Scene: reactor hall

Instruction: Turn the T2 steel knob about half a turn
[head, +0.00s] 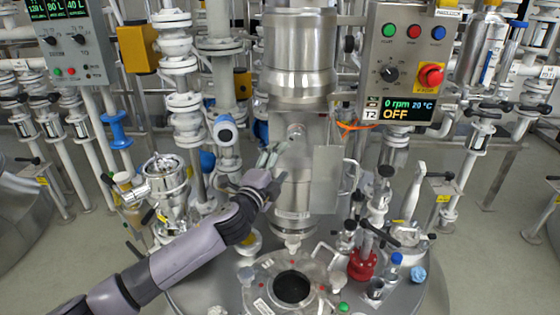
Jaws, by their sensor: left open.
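The control box (405,50) with the T2 label stands at the upper right of the head view. A round dark selector knob (389,73) with a light pointer sits on the left of its face. Whether this knob is steel is hard to tell. The display (405,108) below it reads 0 rpm, 20 °C and OFF. My left gripper (271,156) is open and empty in front of the steel column, left of and lower than the knob, well apart from it. My right gripper is not in view.
The steel column (298,70) and a flat metal plate (326,180) stand between my left gripper and the box. A red emergency button (430,75) is right of the knob. Bottles and valves crowd the vessel lid (215,290) below. Another control panel (67,42) is upper left.

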